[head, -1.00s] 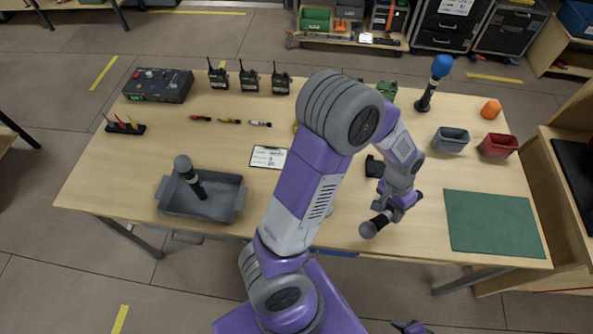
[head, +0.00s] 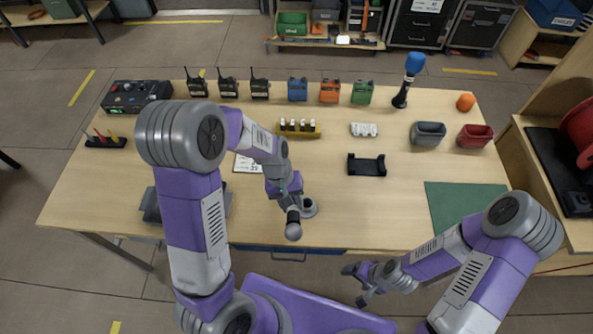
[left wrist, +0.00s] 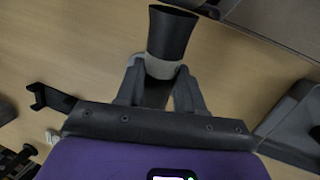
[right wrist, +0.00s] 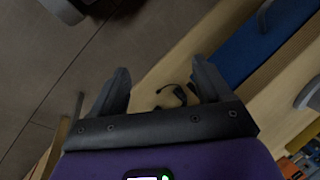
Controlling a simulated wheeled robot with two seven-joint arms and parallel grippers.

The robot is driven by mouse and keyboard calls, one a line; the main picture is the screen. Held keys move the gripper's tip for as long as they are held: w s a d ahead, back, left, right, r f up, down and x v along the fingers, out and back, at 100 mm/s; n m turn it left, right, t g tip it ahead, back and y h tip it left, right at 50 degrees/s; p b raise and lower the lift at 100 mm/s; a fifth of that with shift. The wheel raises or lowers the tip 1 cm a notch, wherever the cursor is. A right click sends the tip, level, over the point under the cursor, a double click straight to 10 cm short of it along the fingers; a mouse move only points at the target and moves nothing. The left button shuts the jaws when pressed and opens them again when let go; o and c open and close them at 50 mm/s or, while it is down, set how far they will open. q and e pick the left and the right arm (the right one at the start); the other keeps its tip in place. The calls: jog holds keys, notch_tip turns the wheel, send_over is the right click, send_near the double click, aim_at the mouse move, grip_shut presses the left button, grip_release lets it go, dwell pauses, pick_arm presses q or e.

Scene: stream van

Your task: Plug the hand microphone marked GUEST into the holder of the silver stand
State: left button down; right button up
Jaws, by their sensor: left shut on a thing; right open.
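My left gripper (head: 291,204) is shut on a dark hand microphone with a grey head (head: 293,231), held near the table's front edge. The left wrist view shows its dark flared part (left wrist: 172,35) above a light grey band between the fingers. No GUEST marking is readable. A round grey base (head: 310,207), which looks like the silver stand's, sits just right of the left gripper; any holder on it is hidden, and I cannot tell whether the microphone touches it. My right gripper (head: 362,283) is open and empty in front of the table; its fingers show apart in the right wrist view (right wrist: 160,85).
My left arm partly covers a grey tray (head: 151,205) and a clipboard (head: 246,163). A black cradle (head: 366,165), green mat (head: 465,203), grey bin (head: 428,134) and red bin (head: 475,136) lie to the right. A blue-headed microphone (head: 414,64) stands at the back. Table between cradle and front edge is clear.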

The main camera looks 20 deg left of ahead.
aim_at(298, 211)
pick_arm(q)
jog(key=n+h, duration=0.1)
jog(key=s+d+n+g+h, duration=0.1)
jog(key=n, duration=0.1)
jog(key=s+d+r+n, duration=0.1)
jog(key=shift+d+n+g+h, duration=0.1)
jog(key=shift+n+g+h, duration=0.2)
jog(key=shift+n+h, duration=0.1)
jog(key=w+r+n+t+h+p, duration=0.2)
jog(key=w+r+n+t+h, duration=0.4)
jog(key=r+n+t+h, duration=0.2)
jog(key=n+h, duration=0.2)
jog(key=n, duration=0.2)
jog(key=shift+w+a+r+n+t+h, duration=0.3)
jog(key=shift+w+n+t+h, duration=0.1)
jog(key=shift+f+b, duration=1.5)
jog(key=shift+f, duration=0.85)
jog(key=shift+f+b, duration=1.6)
jog(key=shift+f, duration=0.6)
jog(key=c, duration=0.6)
grip_release()
